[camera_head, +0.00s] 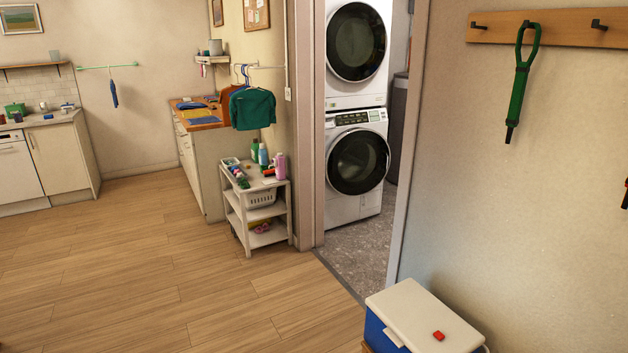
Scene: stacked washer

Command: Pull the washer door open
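The stacked washer is seen through a doorway right of centre. The lower machine (339,206) is white with a control panel (352,118) along its top. Its round dark door (358,162) looks shut. The upper machine (332,90) sits on top of it, with a similar round dark door (356,42) that also looks shut. I cannot tell from the picture which of the two is the washer. Neither of my grippers shows in this view.
A doorway frame (306,150) stands before the machines, with grey floor (352,250) inside. A white shelf cart (284,205) with bottles stands left of the doorway. A blue cooler with white lid (415,310) sits at the front right. Open wood floor (170,280) lies at left.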

